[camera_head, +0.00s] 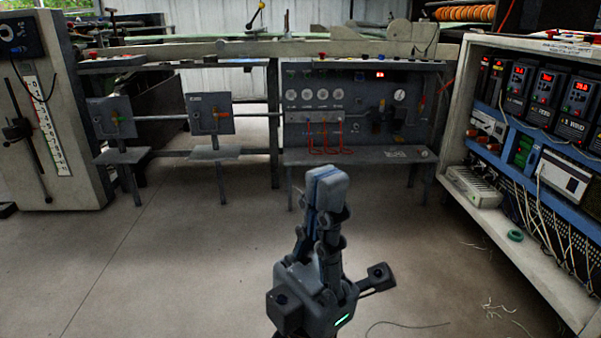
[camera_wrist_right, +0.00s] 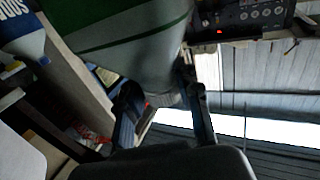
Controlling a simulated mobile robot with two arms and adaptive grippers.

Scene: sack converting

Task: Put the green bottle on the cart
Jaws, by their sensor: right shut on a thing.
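In the right wrist view a large pale container with green bands (camera_wrist_right: 125,40), which I take for the green bottle, fills the upper middle, close to the camera. Its narrow end sits between the fingers of my right gripper (camera_wrist_right: 165,105), which is shut on it. I cannot make out a cart in either view.
A bench with gauges and red cables (camera_head: 325,154) stands at the back. An open cabinet of electrical modules (camera_head: 485,210) is at the right, a grey machine (camera_head: 75,150) at the left. The floor (camera_head: 170,250) between is mostly clear. A blue-and-white container (camera_wrist_right: 20,35) shows in the right wrist view.

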